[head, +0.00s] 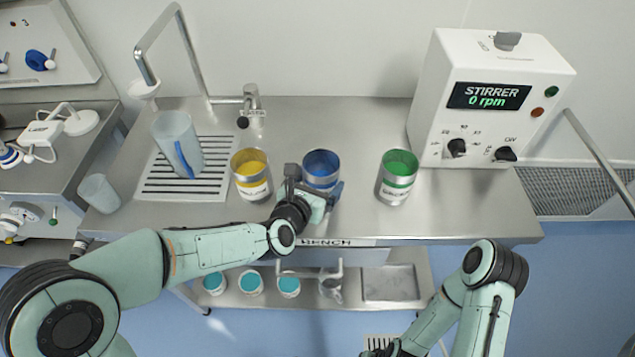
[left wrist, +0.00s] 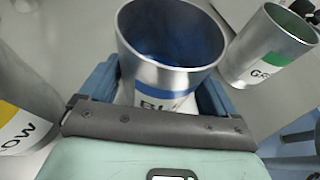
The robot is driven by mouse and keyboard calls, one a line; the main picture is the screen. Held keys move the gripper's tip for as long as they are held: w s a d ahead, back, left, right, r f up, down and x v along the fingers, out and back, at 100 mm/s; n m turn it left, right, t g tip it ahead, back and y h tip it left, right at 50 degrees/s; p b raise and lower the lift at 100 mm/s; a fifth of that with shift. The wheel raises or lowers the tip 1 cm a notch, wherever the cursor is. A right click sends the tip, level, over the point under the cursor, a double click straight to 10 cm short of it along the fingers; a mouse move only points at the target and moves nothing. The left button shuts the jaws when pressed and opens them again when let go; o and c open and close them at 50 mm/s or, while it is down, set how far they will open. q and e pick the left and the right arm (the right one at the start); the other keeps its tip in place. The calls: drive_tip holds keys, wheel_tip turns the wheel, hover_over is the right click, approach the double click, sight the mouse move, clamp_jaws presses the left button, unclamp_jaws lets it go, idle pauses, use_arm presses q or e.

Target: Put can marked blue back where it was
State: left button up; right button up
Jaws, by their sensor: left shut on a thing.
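The can marked blue (head: 321,166) is a metal can with blue inside and a blue band. It is upright on the bench between the yellow can and the green can in the head view. My left gripper (head: 311,192) is shut on it from the front. In the left wrist view the blue can (left wrist: 170,50) sits between the two fingers of my left gripper (left wrist: 160,95), and its label is partly hidden by the gripper. My right gripper (head: 385,350) is low at the bottom edge of the head view, in front of the bench, and its fingers cannot be made out.
The yellow can (head: 252,178) stands close on the left, the green can (head: 397,180) apart on the right. A white stirrer box (head: 490,105) reads 0 rpm. A clear jug (head: 178,145) stands on the drain grid. Several teal-topped jars (head: 251,283) sit on the lower shelf.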

use_arm(q)
drive_tip(key=o, duration=1.1)
drive_tip(key=shift+r+p, duration=0.15)
drive_tip(key=shift+p, duration=0.15)
drive_tip(key=b+v, duration=0.1)
drive_tip(key=v, duration=1.1)
drive_tip(key=shift+s+d, duration=0.1)
